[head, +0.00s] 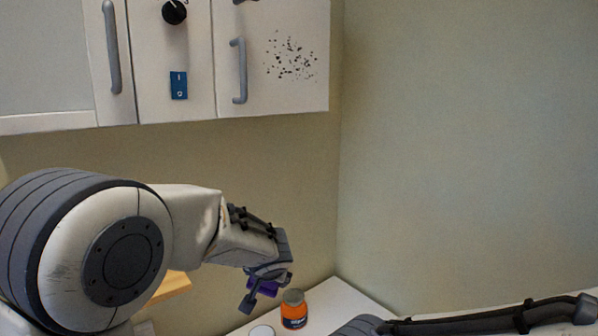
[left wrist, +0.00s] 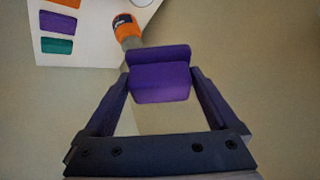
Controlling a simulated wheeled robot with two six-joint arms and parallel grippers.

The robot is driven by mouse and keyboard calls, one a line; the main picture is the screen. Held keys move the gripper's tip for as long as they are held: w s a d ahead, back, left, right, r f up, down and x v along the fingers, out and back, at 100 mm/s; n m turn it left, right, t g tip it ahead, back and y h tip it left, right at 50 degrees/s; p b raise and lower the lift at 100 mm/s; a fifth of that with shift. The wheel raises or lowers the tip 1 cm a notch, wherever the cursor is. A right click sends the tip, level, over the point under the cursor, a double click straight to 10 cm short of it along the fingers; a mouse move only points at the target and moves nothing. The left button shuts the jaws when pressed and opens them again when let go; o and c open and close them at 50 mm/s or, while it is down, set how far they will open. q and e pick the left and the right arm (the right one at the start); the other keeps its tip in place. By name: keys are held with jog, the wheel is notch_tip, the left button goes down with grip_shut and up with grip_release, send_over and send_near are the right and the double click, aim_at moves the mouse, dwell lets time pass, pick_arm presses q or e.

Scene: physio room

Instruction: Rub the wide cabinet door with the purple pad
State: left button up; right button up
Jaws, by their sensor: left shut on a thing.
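My left gripper (head: 266,284) is shut on the purple pad (head: 266,287), low in front of the wall and below the cabinets. In the left wrist view the pad (left wrist: 160,78) sits between both fingers of the left gripper (left wrist: 160,88). A wide white cabinet door (head: 312,90) with a grey handle is at the upper right of the cabinet row. A patch of dark specks (head: 290,58) marks it. The pad is well below this door and apart from it. Dark parts of my right arm (head: 480,318) show at the lower right; its fingertips are not clear.
An orange jar (head: 294,310) with a grey lid stands on a white counter (head: 340,300) below the left gripper. A narrow panel has a black knob (head: 174,12) and a blue switch (head: 178,86). The wall at right is bare.

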pick_arm(q)
jog(key=w+d+r+t+y+p, duration=0.1)
jog(key=d+r+t, duration=0.1)
jog(key=r, duration=0.6)
jog(key=w+d+r+m+t+y+p, duration=0.1)
jog(key=r+t, duration=0.2)
jog(key=r, duration=0.5)
jog(key=w+d+r+t+y+p, duration=0.1)
jog(key=d+r+t+y, duration=0.1)
jog(key=r, duration=0.6)
jog(key=s+d+r+t+y+p, duration=0.1)
jog(key=s+r+t, duration=0.1)
jog(key=r, duration=0.9)
jog(key=s+d+r+t+y+p, duration=0.1)
jog(key=s+d+r+t+p, duration=0.15)
jog(key=r, duration=0.95)
jog(key=shift+m, duration=0.5)
jog(key=w+a+p, duration=0.2)
jog(key=w+a, duration=0.2)
jog(key=shift+w+a, duration=0.15)
jog(key=shift+w+a+f+b, duration=0.1)
jog(key=shift+w+a+b, duration=0.4)
jog(key=shift+w, duration=0.25)
